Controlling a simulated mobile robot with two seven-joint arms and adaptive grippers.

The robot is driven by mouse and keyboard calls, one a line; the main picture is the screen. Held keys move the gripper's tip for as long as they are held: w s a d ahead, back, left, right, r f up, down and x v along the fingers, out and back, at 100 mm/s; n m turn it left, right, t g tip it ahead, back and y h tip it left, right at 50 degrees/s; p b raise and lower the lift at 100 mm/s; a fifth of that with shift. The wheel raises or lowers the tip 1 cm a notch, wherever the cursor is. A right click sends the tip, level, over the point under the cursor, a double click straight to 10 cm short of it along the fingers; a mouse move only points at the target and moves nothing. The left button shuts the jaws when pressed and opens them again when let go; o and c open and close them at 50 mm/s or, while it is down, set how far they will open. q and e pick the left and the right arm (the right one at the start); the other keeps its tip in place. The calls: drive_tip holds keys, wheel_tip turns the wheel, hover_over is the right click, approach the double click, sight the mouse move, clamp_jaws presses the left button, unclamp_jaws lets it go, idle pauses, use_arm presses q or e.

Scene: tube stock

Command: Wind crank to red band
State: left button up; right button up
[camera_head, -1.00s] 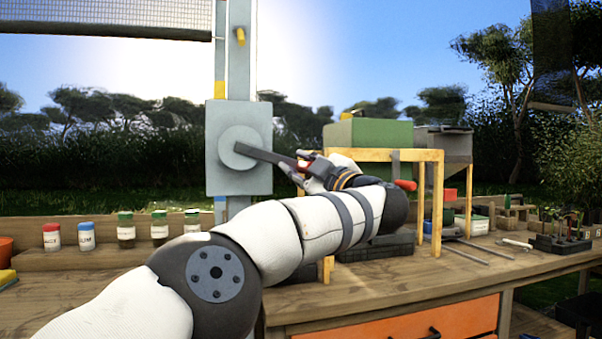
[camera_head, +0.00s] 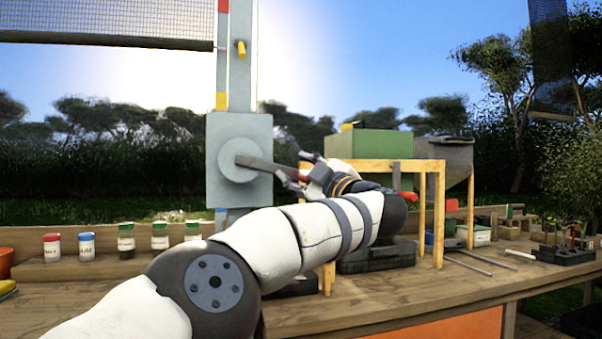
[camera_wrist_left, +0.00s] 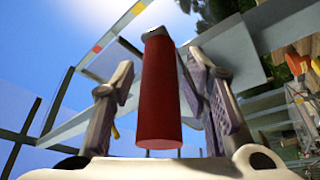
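The crank is a grey box (camera_head: 212,175) on a post, with a round hub and a flat crank arm (camera_head: 262,163) pointing right and slightly down. Its red handle (camera_wrist_left: 162,95) stands between the fingers of my left gripper (camera_wrist_left: 160,85). A gap shows between the handle and the left finger; the right finger is close beside it, and contact cannot be told. In the head view my left gripper (camera_head: 307,173) is at the arm's outer end. The post has a red band (camera_head: 223,6) at the top and a yellow band (camera_head: 221,101) above the box. My right gripper is not in view.
A mesh screen with a dark lower bar (camera_head: 110,38) hangs at upper left. A yellow peg (camera_head: 240,48) sticks out of the post. Lidded jars (camera_head: 126,240) line the bench. A wooden frame (camera_head: 440,215) and green box (camera_head: 375,143) stand right of my gripper.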

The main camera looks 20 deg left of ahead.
use_arm(q)
drive_tip(key=shift+f, duration=0.2)
drive_tip(key=shift+s+d+f, duration=0.1)
drive_tip(key=shift+s+d, duration=0.1)
drive_tip(key=shift+d, duration=0.2)
drive_tip(key=v, duration=1.1)
drive_tip(key=shift+s, duration=0.2)
